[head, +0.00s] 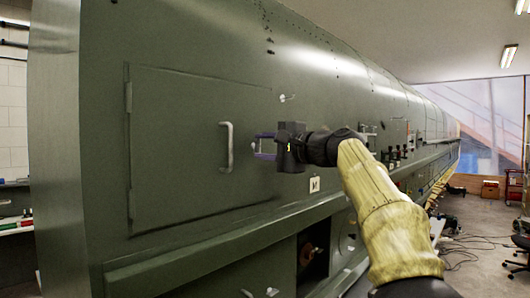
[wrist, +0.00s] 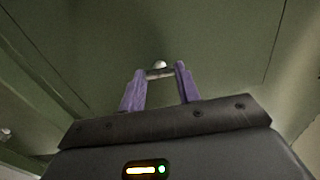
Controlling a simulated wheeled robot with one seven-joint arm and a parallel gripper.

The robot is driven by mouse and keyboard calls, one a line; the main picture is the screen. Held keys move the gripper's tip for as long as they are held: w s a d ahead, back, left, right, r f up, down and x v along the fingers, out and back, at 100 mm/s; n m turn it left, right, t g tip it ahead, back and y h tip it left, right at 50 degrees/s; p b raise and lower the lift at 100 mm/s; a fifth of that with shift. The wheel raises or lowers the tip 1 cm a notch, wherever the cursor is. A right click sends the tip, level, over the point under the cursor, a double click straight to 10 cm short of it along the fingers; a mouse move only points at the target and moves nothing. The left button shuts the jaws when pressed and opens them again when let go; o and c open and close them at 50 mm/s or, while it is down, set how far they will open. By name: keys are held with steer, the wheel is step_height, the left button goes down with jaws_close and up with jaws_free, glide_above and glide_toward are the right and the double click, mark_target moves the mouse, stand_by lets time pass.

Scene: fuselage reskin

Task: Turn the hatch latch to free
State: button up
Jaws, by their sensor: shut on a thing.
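The hatch (head: 180,180) is a closed rectangular green panel in the fuselage side, with a pale vertical handle (head: 226,147) near its right edge. A pale round knob shows just above the bar. In the head view the latch is mostly hidden by the fingers; its turn angle is hard to tell.
A second small pale fitting (head: 287,98) sits on the skin above my gripper. Below is an opening (head: 312,248) in the lower fuselage. Several small fittings line the side to the right. A wheeled chair (head: 520,245) and cables lie on the floor at far right.

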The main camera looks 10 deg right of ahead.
steer(key=shift+n, duration=0.3)
steer(key=o, duration=1)
steer(key=b+v, duration=0.6)
steer(key=v, duration=1.1)
steer(key=shift+s, duration=0.15)
steer(key=shift+d, duration=0.1)
